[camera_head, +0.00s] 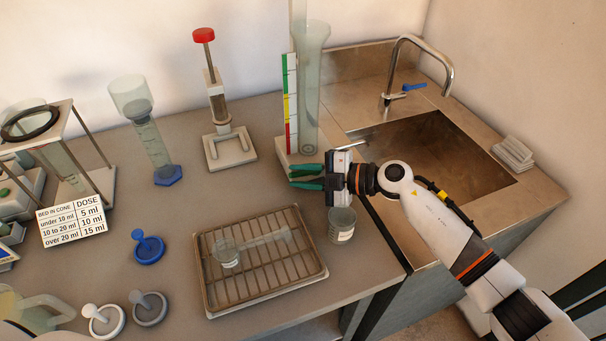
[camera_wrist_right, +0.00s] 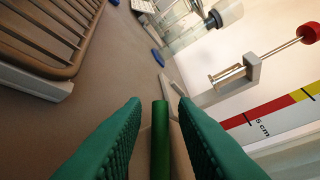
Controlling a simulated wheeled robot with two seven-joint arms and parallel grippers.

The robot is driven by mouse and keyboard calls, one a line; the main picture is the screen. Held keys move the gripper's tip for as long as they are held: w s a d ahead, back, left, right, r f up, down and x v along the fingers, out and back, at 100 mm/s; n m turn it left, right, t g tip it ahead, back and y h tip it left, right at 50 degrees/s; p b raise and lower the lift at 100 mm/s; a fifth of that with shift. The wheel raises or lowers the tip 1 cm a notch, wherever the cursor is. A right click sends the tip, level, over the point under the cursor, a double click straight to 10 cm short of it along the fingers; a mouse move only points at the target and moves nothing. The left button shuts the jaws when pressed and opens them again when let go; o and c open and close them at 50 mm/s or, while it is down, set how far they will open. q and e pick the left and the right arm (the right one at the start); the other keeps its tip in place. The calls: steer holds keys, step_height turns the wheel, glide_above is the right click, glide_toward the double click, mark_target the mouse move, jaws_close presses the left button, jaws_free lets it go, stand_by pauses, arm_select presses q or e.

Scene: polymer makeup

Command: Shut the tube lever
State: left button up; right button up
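The tall clear tube (camera_head: 309,85) stands upright on a white base (camera_head: 295,157) beside a green, yellow and red scale strip (camera_head: 290,105). My right gripper (camera_head: 292,177) is low at the front of this base, with its green fingers pointing left and spread apart. In the right wrist view, a green bar (camera_wrist_right: 160,140), which looks like the tube lever, lies between the open fingers (camera_wrist_right: 160,104). A gap shows on each side of the bar. In the head view the lever cannot be told apart from the green fingers. My left gripper is not in view.
A wire rack tray (camera_head: 262,260) and a small labelled jar (camera_head: 342,225) are near my right gripper. A red-topped plunger stand (camera_head: 230,148) and a blue-footed cylinder (camera_head: 154,145) stand left. The sink (camera_head: 430,150) is right. The counter between the stand and rack is clear.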

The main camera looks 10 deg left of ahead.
jaws_close()
steer(key=shift+f, duration=0.1)
steer(key=shift+d+r+m+y+b, duration=0.15)
steer(key=shift+r+m+y+b, duration=0.2)
steer(key=shift+y, duration=0.25)
steer(key=shift+f, duration=0.1)
